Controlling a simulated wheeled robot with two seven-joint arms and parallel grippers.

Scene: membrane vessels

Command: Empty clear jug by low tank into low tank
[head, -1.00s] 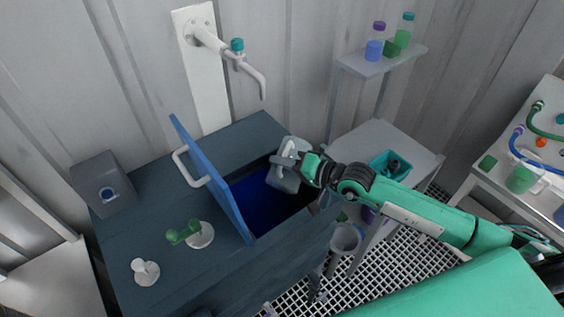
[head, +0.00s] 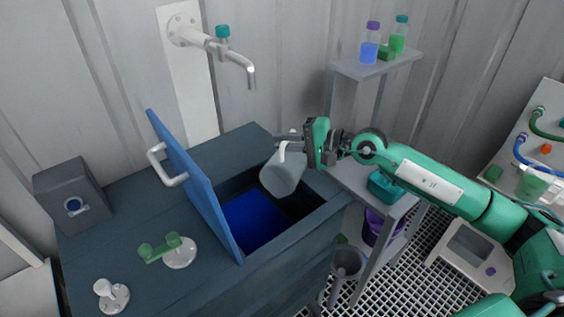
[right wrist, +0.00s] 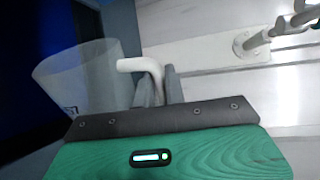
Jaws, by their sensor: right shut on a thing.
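The clear jug (head: 282,174) is tilted over the open hatch of the low tank (head: 290,236). Dark blue shows inside the opening. My right gripper (head: 292,139) is shut on the jug's white handle. In the right wrist view the jug (right wrist: 80,82) is at the left, with its handle (right wrist: 140,66) between the fingers (right wrist: 158,88). I cannot tell whether liquid is left in the jug. The blue lid (head: 192,182) of the tank stands open to the left of the opening. My left gripper is not in view.
A tap (head: 232,58) sticks out from the wall behind the tank. A green-handled valve (head: 172,248) and a grey box (head: 72,190) are on the tank top at left. A side table with a teal bin (head: 384,186) and a shelf with bottles (head: 370,46) stand to the right.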

